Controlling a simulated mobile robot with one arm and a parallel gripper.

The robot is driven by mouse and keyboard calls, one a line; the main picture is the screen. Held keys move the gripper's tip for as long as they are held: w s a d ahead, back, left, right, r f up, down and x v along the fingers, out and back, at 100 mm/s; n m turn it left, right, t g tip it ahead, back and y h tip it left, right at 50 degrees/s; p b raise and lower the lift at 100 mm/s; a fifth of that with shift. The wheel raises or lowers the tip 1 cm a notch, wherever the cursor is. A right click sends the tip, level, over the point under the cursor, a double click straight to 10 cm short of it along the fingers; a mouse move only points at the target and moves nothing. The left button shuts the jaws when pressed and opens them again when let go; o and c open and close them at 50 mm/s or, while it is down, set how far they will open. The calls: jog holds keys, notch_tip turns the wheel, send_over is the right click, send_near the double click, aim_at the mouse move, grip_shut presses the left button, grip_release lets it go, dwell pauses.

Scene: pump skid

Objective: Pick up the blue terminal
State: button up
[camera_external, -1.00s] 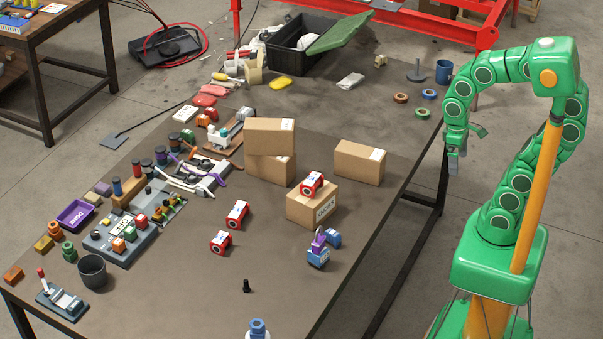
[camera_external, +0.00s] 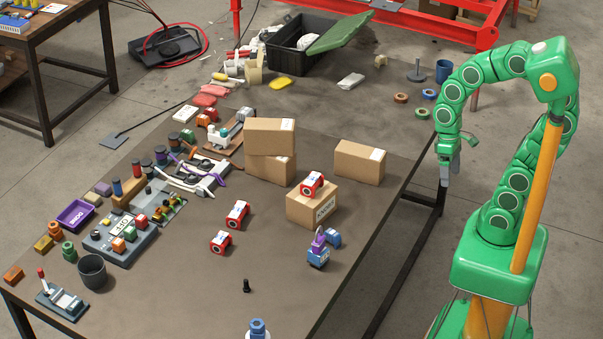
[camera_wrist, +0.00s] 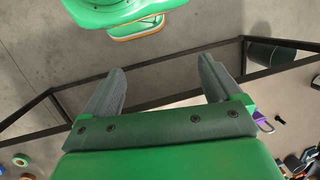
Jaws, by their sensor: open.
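A blue terminal-like block (camera_external: 318,258) with a white front sits on the table in front of the labelled box, near the table's right edge. A purple part (camera_external: 319,238) stands on or against it. A second blue piece (camera_external: 334,238) is just behind it and partly hidden. My gripper (camera_external: 446,180) hangs beyond the table's right edge, well to the right of these blue pieces. In the wrist view its two grey fingers (camera_wrist: 160,88) are spread apart with nothing between them. A purple item (camera_wrist: 262,120) shows beside the right finger.
Red-and-white blocks stand on the table (camera_external: 237,214) and on the labelled box (camera_external: 312,206). More cardboard boxes (camera_external: 360,162) stand behind. A small black peg (camera_external: 246,286) and a blue-topped item (camera_external: 258,328) are nearer the front. The front right tabletop is mostly clear.

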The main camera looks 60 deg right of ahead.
jog(key=w+a+f+m+y, duration=0.3)
jog(key=w+a+f+y, duration=0.15)
jog(key=w+a, duration=0.35)
jog(key=m+t+y, duration=0.6)
jog(key=m+y, duration=0.1)
jog(key=m, duration=1)
send_near(337, 234)
jog(key=shift+w+a+f, duration=0.1)
jog(key=shift+w+f, duration=0.05)
jog(key=shift+f, duration=0.4)
jog(key=shift+w+a+f, duration=0.1)
jog(key=shift+w+f, duration=0.05)
jog(key=shift+f, duration=0.35)
jog(key=shift+w+d+f+m+h, duration=0.15)
jog(key=shift+w+f+m+h, duration=0.1)
jog(key=shift+f+m, duration=0.3)
jog(key=shift+x, duration=1.2)
jog(key=shift+w+r+x, duration=0.1)
jog(key=shift+r+x, duration=0.05)
jog(key=shift+x, duration=0.6)
jog(key=shift+w+r+x, duration=0.1)
jog(key=shift+x, duration=1.75)
